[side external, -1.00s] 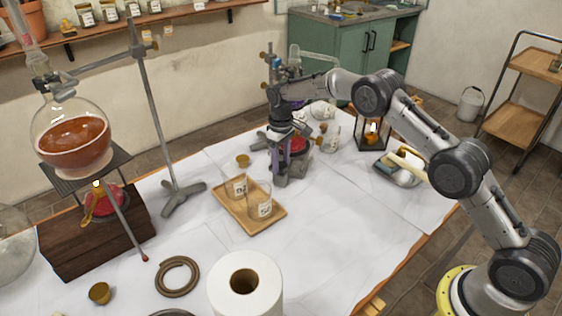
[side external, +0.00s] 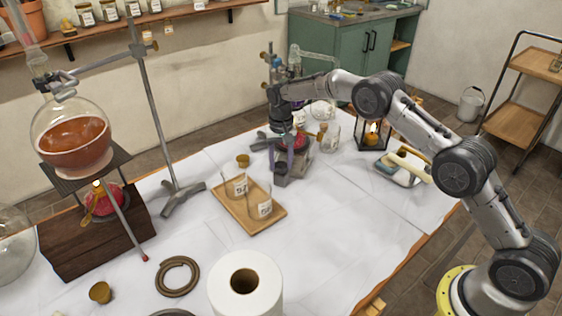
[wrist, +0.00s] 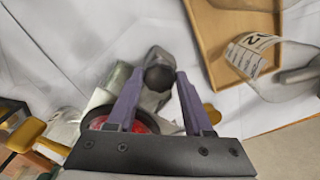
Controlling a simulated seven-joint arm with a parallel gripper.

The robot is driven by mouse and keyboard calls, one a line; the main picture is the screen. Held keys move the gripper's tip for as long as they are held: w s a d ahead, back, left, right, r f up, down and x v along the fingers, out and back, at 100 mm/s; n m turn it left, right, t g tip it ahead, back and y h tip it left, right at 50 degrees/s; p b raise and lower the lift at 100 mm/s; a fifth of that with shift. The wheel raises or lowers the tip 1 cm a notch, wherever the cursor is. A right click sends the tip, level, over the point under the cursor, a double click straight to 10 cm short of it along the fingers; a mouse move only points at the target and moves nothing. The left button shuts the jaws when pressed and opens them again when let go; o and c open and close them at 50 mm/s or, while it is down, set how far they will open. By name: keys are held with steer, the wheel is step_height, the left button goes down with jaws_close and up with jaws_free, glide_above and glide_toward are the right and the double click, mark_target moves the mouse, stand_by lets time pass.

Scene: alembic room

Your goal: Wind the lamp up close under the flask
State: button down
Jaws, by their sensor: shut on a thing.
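A red lamp (side external: 297,142) sits on a small grey lab jack (side external: 293,168) near the table's middle. My gripper (side external: 282,145) is at the jack's near left side. In the wrist view my gripper's fingers (wrist: 157,92) are closed around a dark grey knob (wrist: 158,76), and red glass (wrist: 140,124) shows behind them. The gap from that lamp to any flask above is hidden by my arm. A round flask of brown-red liquid (side external: 73,143) stands on a gauze plate at left, with another red lamp (side external: 104,203) on a wooden block below it.
A wooden tray (side external: 235,218) with two labelled beakers lies left of the jack. A lit lantern (side external: 372,135) and a dish (side external: 400,170) are at right. A paper roll (side external: 245,285) and coiled tube (side external: 178,277) are in front.

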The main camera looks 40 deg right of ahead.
mark_target(281, 165)
steer(key=shift+w+r+m, duration=0.1)
steer(key=shift+m, duration=0.2)
steer(key=c, duration=0.6)
jaws_free()
step_height(281, 165, up, 14)
steer(key=shift+f, duration=0.1)
